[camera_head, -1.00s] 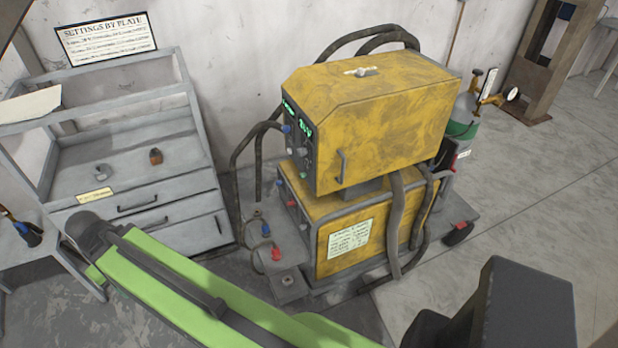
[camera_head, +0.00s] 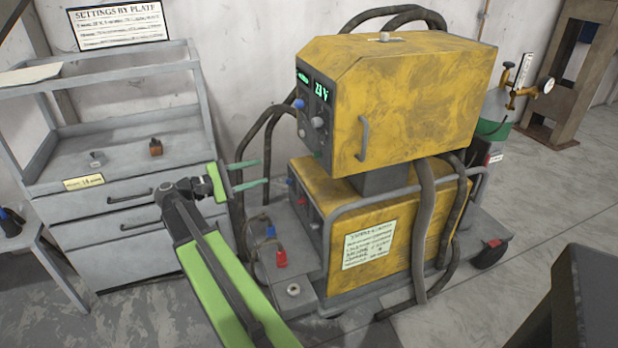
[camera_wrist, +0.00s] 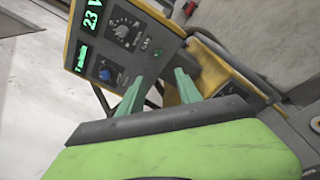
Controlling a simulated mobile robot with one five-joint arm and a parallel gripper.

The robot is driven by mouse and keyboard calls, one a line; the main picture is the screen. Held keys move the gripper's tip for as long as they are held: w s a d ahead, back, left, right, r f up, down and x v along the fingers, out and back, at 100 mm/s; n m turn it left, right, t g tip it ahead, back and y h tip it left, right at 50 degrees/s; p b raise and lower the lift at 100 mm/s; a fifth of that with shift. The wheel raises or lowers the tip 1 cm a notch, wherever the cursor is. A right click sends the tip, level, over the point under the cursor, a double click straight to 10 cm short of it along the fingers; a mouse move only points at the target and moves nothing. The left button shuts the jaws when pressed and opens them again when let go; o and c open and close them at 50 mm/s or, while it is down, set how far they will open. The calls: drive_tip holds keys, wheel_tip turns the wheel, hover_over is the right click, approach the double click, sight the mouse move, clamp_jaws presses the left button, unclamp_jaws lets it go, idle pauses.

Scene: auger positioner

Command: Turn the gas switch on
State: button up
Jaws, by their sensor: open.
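The yellow welding machine (camera_head: 410,95) stands on a cart, with a second yellow unit (camera_head: 375,225) below it. Its front panel (camera_head: 312,110) carries green displays, a blue knob (camera_head: 299,104) and a grey knob (camera_head: 317,122). In the wrist view the panel (camera_wrist: 88,55) shows "23 V", a dark dial (camera_wrist: 122,31) and the blue knob (camera_wrist: 104,74).
A grey cabinet (camera_head: 130,215) with drawers stands at left. Red (camera_head: 281,257) and blue plugs with cables lie on the cart's front shelf (camera_head: 300,300). A gas bottle (camera_head: 494,115) with a gauge stands behind the cart. Thick hoses hang around the machine.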

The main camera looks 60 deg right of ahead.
sight(317, 154)
drive_tip(key=x, duration=1.7)
drive_tip(key=shift+s+d+r, duration=0.2)
drive_tip(key=shift+d+r, duration=0.05)
drive_tip(key=shift+r, duration=0.05)
